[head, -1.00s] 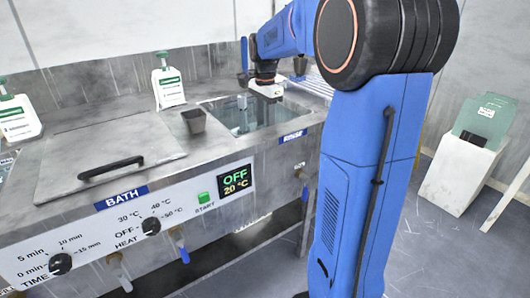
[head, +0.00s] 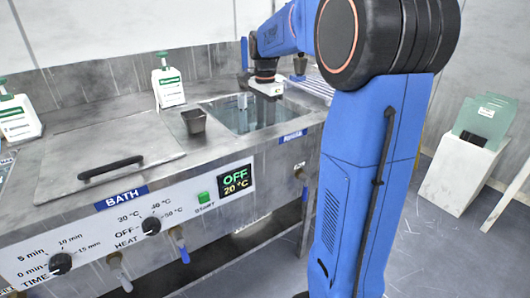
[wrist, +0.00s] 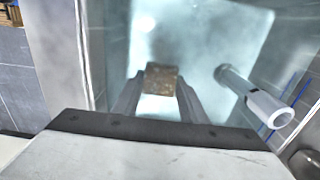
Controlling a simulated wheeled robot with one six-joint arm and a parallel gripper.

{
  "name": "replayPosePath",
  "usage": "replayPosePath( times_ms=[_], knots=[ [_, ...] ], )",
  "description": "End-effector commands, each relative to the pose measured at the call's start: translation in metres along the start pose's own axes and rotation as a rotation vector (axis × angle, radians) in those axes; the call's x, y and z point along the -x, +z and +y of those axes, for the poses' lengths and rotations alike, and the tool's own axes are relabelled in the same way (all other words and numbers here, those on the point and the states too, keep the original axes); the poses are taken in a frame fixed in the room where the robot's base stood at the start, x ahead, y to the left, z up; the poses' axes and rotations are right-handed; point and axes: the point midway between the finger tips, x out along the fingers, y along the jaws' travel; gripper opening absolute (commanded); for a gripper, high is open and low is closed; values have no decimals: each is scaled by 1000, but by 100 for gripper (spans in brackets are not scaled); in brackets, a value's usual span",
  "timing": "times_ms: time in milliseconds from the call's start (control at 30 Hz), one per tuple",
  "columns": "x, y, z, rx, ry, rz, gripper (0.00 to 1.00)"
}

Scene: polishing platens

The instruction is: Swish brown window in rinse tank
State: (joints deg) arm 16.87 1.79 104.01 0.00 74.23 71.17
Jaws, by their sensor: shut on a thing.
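The brown window (wrist: 161,78) is a small, mottled brown square in the wrist view. It sits between the tips of my gripper (wrist: 157,92), which is shut on it. In the head view my wrist end is over the back of the rinse tank, and the fingers and window cannot be made out. The rinse tank (head: 216,110) is an open basin with pale blue-grey liquid, right of the lidded bath. In the wrist view the liquid lies behind the window; I cannot tell whether the window is under the surface.
A white pipe (wrist: 258,103) stands in the tank, right of my gripper in the wrist view. The bath lid (head: 105,150) is shut.

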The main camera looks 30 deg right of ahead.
Motion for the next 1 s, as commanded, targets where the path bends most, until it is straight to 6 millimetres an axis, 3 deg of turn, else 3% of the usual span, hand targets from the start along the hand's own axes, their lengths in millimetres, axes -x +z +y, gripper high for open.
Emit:
replayPosePath(
  times_ms=[233,633,1000],
  knots=[
    [1,0,0,0,0,0,14],
    [-18,0,0,0,0,0,14],
    [-16,0,0,0,-1,0,14]
  ],
)
